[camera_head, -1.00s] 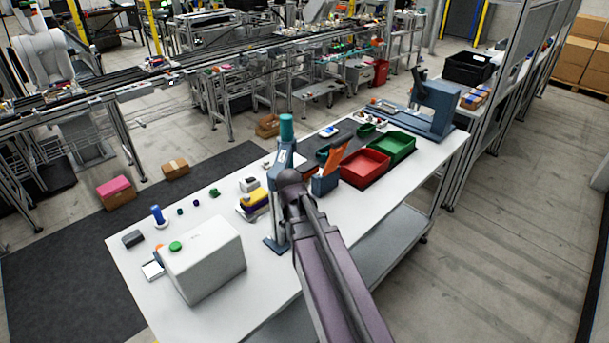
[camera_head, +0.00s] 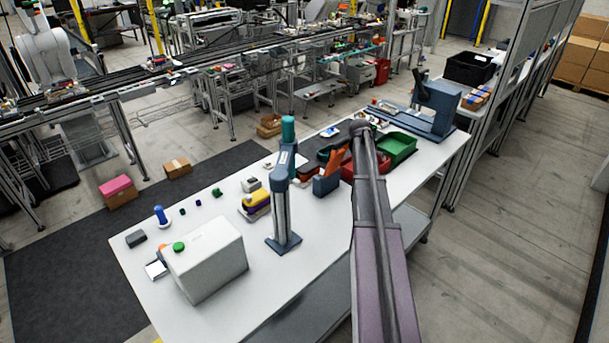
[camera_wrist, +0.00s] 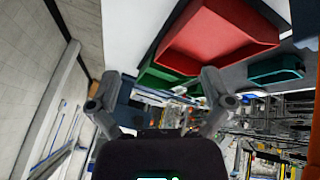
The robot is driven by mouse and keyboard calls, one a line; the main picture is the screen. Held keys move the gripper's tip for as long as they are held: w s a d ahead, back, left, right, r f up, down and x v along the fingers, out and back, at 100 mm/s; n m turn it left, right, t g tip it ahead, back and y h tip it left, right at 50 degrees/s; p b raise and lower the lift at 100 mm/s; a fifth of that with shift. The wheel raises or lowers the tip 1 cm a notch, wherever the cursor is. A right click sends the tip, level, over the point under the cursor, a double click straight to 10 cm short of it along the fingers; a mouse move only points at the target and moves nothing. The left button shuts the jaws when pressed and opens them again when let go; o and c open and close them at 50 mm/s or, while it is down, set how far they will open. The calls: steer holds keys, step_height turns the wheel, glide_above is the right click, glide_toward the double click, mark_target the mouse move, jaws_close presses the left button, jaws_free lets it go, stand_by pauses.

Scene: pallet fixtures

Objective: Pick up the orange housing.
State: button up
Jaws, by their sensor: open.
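An orange panel-like part (camera_head: 335,163), which may be the orange housing, stands tilted in a dark blue holder (camera_head: 325,186) on the white table, left of the red bin. A smaller orange piece (camera_head: 163,248) shows partly behind the white box at the table's left end; I cannot tell what it is. My gripper (camera_wrist: 160,79) is open and empty in the wrist view, with its two fingers spread wide. In the head view my arm hides the gripper, and the arm's end is over the bins, right of the orange part.
The red bin (camera_wrist: 225,40) and green bin (camera_head: 398,150) lie close to my arm. A blue-grey post with a teal top (camera_head: 288,130) stands left of the holder. The white box (camera_head: 208,262) stands at the table's left. Bare table (camera_head: 325,225) lies in front of the holder.

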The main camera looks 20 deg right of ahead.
steer(key=w+d+m, duration=0.2)
steer(key=w+d, duration=0.1)
steer(key=d, duration=0.4)
steer(key=m+g+y+p, duration=0.1)
steer(key=m+y+p, duration=0.25)
steer(key=y, duration=0.25)
glide_above(308, 167)
steer(key=shift+w+d+r+b, duration=0.2)
steer(key=shift+w+d+b, duration=0.1)
steer(key=shift+d+b, duration=0.05)
steer(key=shift+f, duration=0.1)
step_height(308, 167, down, 8)
steer(key=b, duration=0.8)
steer(key=shift+a+f+b, duration=0.1)
steer(key=shift+f+b, duration=0.15)
steer(key=shift+b, duration=0.05)
steer(key=shift+f, duration=0.1)
steer(key=f+b, duration=0.3)
steer(key=shift+s+a, duration=0.15)
steer(key=shift+a, duration=0.1)
steer(key=shift+f+b, duration=1)
steer(key=shift+b, duration=0.1)
